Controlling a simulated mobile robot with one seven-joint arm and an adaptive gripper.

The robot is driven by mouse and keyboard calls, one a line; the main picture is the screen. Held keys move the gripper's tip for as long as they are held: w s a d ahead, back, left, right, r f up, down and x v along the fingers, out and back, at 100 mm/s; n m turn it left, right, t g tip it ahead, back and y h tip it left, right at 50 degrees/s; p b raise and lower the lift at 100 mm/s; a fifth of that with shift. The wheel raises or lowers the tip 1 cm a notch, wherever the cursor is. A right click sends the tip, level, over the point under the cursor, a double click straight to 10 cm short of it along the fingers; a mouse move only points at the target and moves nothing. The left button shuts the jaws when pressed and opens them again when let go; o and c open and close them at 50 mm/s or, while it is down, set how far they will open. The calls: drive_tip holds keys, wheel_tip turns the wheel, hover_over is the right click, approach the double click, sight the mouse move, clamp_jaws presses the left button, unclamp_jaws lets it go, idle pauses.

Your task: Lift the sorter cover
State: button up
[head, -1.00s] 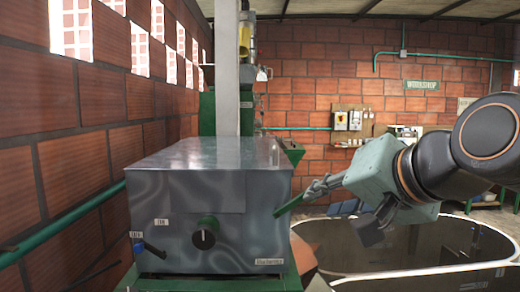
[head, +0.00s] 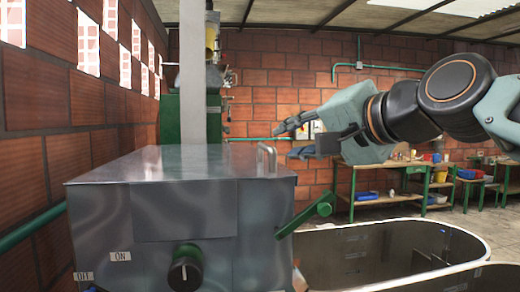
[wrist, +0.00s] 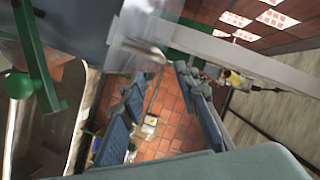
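The sorter is a grey metal box whose flat cover (head: 185,162) lies closed on top. A pale bar handle (head: 267,159) stands at the cover's right edge. It also shows, blurred, in the wrist view (wrist: 146,50). My gripper (head: 288,140) is open and empty, just above and to the right of the handle in the head view. In the wrist view the two blue-grey fingers (wrist: 158,80) are spread, with the handle just beyond their tips, not between them. Whether a finger touches the handle cannot be told.
A green lever (head: 320,205) sticks out from the box's right side; it also shows in the wrist view (wrist: 35,75). A black knob (head: 185,268) is on the front. A grey post (head: 193,70) rises behind. A long tank (head: 400,250) lies to the right. Green benches (head: 380,200) stand farther back.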

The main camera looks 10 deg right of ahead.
sight(265, 147)
drive_tip(key=x, duration=1)
drive_tip(key=shift+p, duration=0.35)
clamp_jaws()
